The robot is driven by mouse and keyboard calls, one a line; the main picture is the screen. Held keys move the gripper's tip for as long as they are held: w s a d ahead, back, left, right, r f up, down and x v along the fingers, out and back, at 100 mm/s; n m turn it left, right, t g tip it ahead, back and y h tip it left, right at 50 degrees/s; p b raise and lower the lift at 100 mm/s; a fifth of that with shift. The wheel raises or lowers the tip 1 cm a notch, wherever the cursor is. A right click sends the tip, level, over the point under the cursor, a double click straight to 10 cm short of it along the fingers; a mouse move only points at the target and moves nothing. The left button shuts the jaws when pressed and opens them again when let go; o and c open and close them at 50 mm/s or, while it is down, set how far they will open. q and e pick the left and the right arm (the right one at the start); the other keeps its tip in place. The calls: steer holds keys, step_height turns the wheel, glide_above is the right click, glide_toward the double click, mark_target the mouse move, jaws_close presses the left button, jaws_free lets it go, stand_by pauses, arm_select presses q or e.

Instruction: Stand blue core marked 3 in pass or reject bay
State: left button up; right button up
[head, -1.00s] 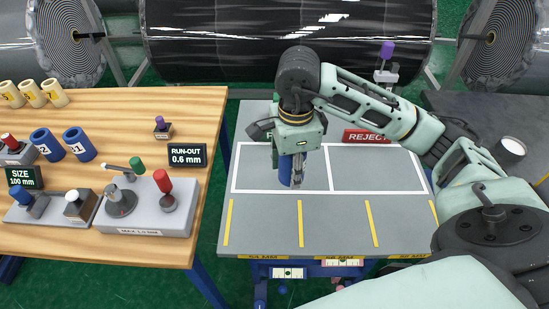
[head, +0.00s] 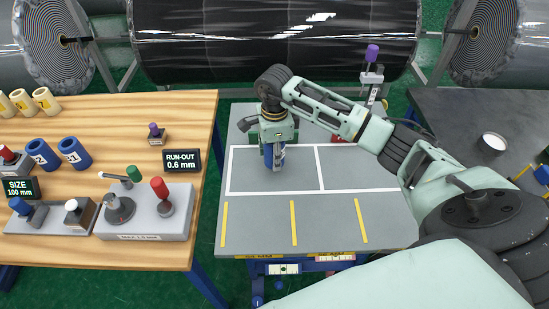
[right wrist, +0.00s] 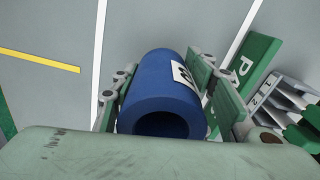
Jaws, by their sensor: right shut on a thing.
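My right gripper (head: 274,163) is shut on a blue core (head: 267,155), over the back part of the left white-outlined bay (head: 245,182) on the grey table. In the right wrist view the blue core (right wrist: 160,100) sits between the fingers, open end towards the camera, with a white label whose mark is partly turned away. I cannot tell whether its far end touches the table. A green sign (right wrist: 245,65) starting with P is beside this bay. The right bay (head: 365,172) is empty, with the red reject sign (head: 350,124) behind it, partly covered by my arm. My left gripper is not in view.
The bench also holds a run-out display (head: 181,160) and a grey gauge block (head: 150,212). The table's front, with yellow lines (head: 293,222), is clear.

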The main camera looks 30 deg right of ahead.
step_height(320, 180, down, 2)
steer(key=shift+f+p, duration=0.15)
steer(key=shift+p, duration=0.25)
steer(key=shift+f, duration=0.15)
steer(key=shift+f+b, duration=0.2)
steer(key=shift+b, duration=0.1)
steer(key=o, duration=1.5)
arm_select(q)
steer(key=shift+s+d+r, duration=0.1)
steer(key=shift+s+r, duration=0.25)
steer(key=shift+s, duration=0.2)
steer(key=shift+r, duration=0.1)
arm_select(e)
steer(key=shift+r, duration=0.15)
